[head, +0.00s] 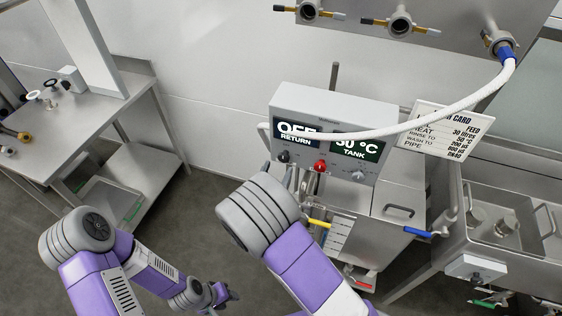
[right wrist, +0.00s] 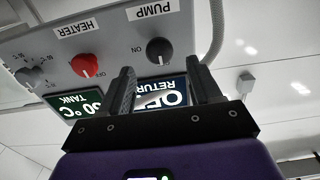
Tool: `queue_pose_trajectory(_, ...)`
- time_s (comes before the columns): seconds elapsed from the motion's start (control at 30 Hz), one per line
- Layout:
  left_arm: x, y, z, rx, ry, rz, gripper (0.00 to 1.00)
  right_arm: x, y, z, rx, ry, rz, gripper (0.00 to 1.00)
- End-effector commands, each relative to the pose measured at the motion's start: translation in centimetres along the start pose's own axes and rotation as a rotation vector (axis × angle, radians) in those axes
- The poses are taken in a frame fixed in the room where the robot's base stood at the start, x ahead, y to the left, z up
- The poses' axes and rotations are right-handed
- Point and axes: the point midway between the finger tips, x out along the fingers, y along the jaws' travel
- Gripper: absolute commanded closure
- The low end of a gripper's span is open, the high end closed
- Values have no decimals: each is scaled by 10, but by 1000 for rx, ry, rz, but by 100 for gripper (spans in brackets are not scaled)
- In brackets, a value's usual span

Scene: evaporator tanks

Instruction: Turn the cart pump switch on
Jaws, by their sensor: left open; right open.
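The cart's grey control box (head: 335,105) stands in the middle of the head view. Its black pump switch (head: 284,157) is a round knob at the lower left, under a display reading OFF, RETURN. In the right wrist view the panel is upside down, and the pump switch (right wrist: 158,48) sits below the PUMP label, with ON printed beside it. My right gripper (right wrist: 163,80) is open and empty, its two fingers pointing at the panel with the knob between them but beyond the tips. My right gripper is hidden behind its arm in the head view. My left gripper (head: 224,293) is low, away from the cart.
A red heater knob (head: 320,166) and a grey dial (head: 358,176) are beside the pump switch. A white hose (head: 440,120) crosses in front of the box. A steel table (head: 75,125) is at left, a sink (head: 510,215) at right.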

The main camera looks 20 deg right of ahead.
Motion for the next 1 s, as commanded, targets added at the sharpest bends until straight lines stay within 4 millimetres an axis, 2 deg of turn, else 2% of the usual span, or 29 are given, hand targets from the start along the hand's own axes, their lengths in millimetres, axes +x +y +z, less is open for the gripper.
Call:
queue_pose_trajectory(0.1, 1, 0, 0, 0, 0, 0, 57, 20, 1, 0, 0, 0, 2, 37)
queue_pose_trajectory(0.23, 1, 0, 0, 0, 0, 0, 57, 34, 0, 1, -1, -2, 0, 37)
queue_pose_trajectory(0.4, 1, 0, 0, 0, 0, 0, 57, 42, 0, 1, -1, -2, -2, 37)
queue_pose_trajectory(0.6, 1, 0, 0, 0, 0, 0, 57, 42, 0, 1, -1, -3, -2, 37)
queue_pose_trajectory(0.67, 1, 0, 0, 0, 0, 0, 57, 41, 0, 1, -1, -3, -2, 44)
queue_pose_trajectory(0.97, 1, 0, 0, 0, 0, 0, 57, 41, 0, 1, -1, -3, -2, 90)
queue_pose_trajectory(1.0, 1, 0, 0, 0, 0, 0, 57, 41, 0, 1, -1, -3, -2, 90)
